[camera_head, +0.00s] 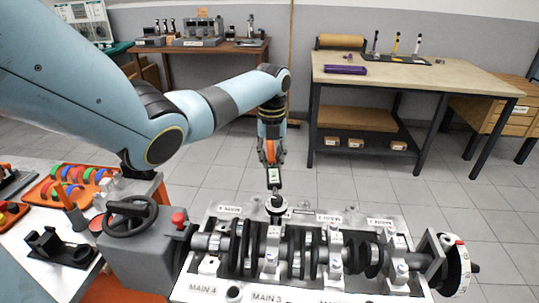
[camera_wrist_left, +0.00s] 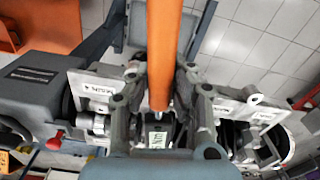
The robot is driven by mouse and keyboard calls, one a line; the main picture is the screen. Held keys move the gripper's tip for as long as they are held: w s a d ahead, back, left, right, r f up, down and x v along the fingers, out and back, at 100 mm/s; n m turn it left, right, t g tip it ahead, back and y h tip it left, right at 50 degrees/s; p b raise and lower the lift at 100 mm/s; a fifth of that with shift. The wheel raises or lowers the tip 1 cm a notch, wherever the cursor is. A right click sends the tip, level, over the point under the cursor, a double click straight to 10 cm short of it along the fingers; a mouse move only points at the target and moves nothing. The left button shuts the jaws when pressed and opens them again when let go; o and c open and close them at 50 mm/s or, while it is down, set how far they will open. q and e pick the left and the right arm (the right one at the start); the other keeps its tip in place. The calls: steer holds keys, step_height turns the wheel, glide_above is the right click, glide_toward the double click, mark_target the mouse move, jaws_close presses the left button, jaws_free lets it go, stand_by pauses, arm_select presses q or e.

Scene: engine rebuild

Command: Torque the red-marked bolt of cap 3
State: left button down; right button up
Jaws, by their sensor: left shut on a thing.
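My left gripper (camera_head: 270,155) is shut on an orange-handled tool, seen as an orange bar (camera_wrist_left: 163,50) between the fingers in the wrist view. In the head view the tool (camera_head: 274,178) points down, with a small dark-and-white body below the fingers. Its lower end is at a dark round part (camera_head: 276,204) on the far side of the engine block (camera_head: 190,284); whether it seats on a bolt I cannot tell. A pale bearing cap (camera_head: 271,246) lies just nearer, in line with the "MAIN 3" label (camera_head: 267,298). No red bolt mark is clear. My right gripper is out of view.
The crankshaft (camera_head: 305,252) runs across the block, with more caps (camera_head: 335,252) to the right. A grey unit with a handwheel (camera_head: 130,216) stands at left. A side table holds an orange tray (camera_head: 42,194). Workbenches (camera_head: 440,75) stand behind; the floor between is clear.

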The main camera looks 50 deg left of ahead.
arm_select(q)
steer(key=shift+w+d+m, duration=0.8)
steer(key=shift+w+d, duration=0.05)
steer(key=shift+w, duration=0.1)
stand_by(2.3)
steer(key=shift+w+d+r+m, duration=0.1)
steer(key=shift+w+d+m, duration=0.85)
steer(key=shift+d, duration=0.25)
stand_by(3.5)
